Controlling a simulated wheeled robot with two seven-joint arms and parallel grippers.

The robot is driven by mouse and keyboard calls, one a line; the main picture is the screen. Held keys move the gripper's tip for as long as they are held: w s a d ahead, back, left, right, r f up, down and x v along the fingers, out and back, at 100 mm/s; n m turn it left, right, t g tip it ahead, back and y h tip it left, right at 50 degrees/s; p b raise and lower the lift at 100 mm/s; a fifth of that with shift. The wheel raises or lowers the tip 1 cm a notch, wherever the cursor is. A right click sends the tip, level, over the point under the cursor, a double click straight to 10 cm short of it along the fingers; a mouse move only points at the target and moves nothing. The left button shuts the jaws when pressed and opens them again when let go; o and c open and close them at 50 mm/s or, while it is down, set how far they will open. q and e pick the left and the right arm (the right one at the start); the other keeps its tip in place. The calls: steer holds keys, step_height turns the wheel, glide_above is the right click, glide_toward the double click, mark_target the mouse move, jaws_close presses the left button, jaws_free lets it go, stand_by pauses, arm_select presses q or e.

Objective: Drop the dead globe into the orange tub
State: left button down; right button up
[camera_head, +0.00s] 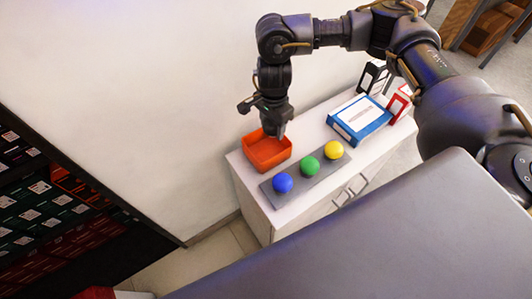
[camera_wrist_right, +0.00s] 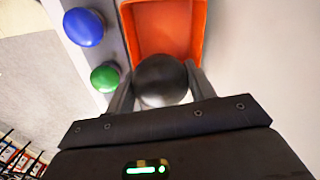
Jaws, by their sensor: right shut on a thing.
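The dead globe (camera_wrist_right: 161,80) is a dark grey-black ball, seen in the right wrist view between the fingers of my right gripper (camera_wrist_right: 160,88). My right gripper, which also shows in the head view (camera_head: 275,128), is shut on it. The orange tub (camera_head: 267,158) is an open box on the white cabinet. In the head view the gripper is over the tub's back right part. In the wrist view the tub (camera_wrist_right: 192,30) lies just beyond the globe. The globe is not clearly visible in the head view. My left gripper is not in view.
Blue (camera_head: 283,183), green (camera_head: 310,165) and yellow (camera_head: 333,150) balls sit on a grey strip (camera_head: 297,180) in front of the tub. A blue-and-white box (camera_head: 359,119) lies to the right on the white cabinet (camera_head: 251,190). A dark shelf (camera_head: 60,200) stands at the left.

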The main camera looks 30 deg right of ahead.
steer(key=shift+f, duration=0.3)
steer(key=o, duration=1.1)
steer(key=shift+c, duration=0.2)
steer(key=shift+r, duration=0.15)
step_height(320, 180, up, 11)
steer(key=shift+f, duration=0.2)
